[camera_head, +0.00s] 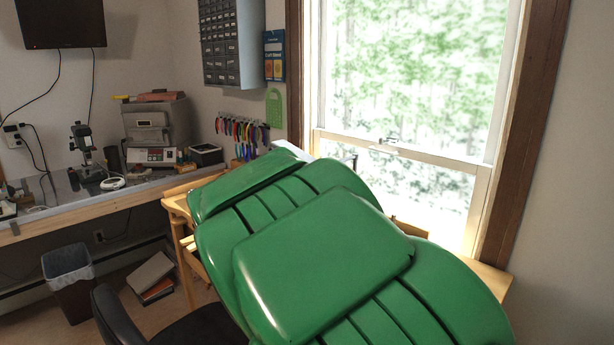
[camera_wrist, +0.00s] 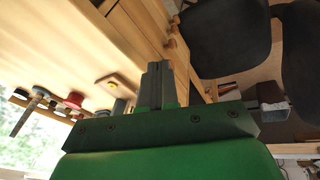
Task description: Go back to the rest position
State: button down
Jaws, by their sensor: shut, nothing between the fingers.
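My gripper (camera_wrist: 157,85) shows in the wrist view as two grey fingers pressed together, with nothing between them. It is over or beside a light wooden workbench (camera_wrist: 85,40). In the head view my green arm fills the middle and hides the gripper and most of the bench.
In the wrist view a red round item (camera_wrist: 75,100) and a small wooden block (camera_wrist: 117,84) are on the bench. A black chair (camera_head: 113,318), a waste bin (camera_head: 70,280) and stacked books (camera_head: 152,277) stand at lower left. A grey-topped bench (camera_head: 60,195) runs along the wall.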

jog(key=s+d+r+m+g, duration=0.1)
jog(key=s+d+r+g, duration=0.15)
jog(key=s+d, duration=0.9)
jog(key=s+d+r+m+g, duration=0.2)
jog(key=s+d+r, duration=0.1)
jog(key=s+d, duration=0.8)
jog(key=s+r+m+y, duration=0.1)
jog(key=s, duration=1.1)
jog(key=shift+m+g, duration=0.4)
jog(key=shift+g, duration=0.05)
jog(key=c, duration=1.8)
grip_release()
